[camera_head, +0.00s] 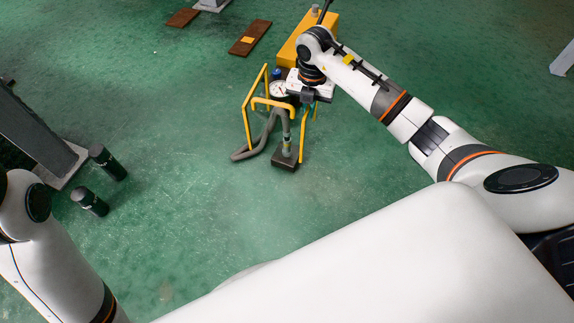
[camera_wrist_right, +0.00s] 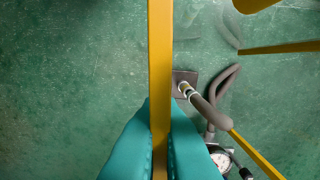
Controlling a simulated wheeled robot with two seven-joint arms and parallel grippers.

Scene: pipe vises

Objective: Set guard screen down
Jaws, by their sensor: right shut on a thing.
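The guard screen (camera_head: 247,125) appears as a yellow tube frame around a pump-like device with a round gauge (camera_head: 278,90) and a grey hose (camera_head: 263,140). My right gripper (camera_head: 306,97) is at the frame's right side, partly hidden under my wrist. In the right wrist view, the teal fingers (camera_wrist_right: 160,112) are shut on a yellow bar of the guard screen (camera_wrist_right: 160,45). The gauge (camera_wrist_right: 221,161) and hose (camera_wrist_right: 208,112) lie beyond it to the right. Whether the frame's feet touch the floor cannot be told.
A yellow box (camera_head: 292,50) stands just behind the device. Brown plates (camera_head: 250,37) lie on the green floor at the back. Two dark cylinders (camera_head: 90,201) lie near a grey post base (camera_head: 63,166) on the left. The floor in the middle is clear.

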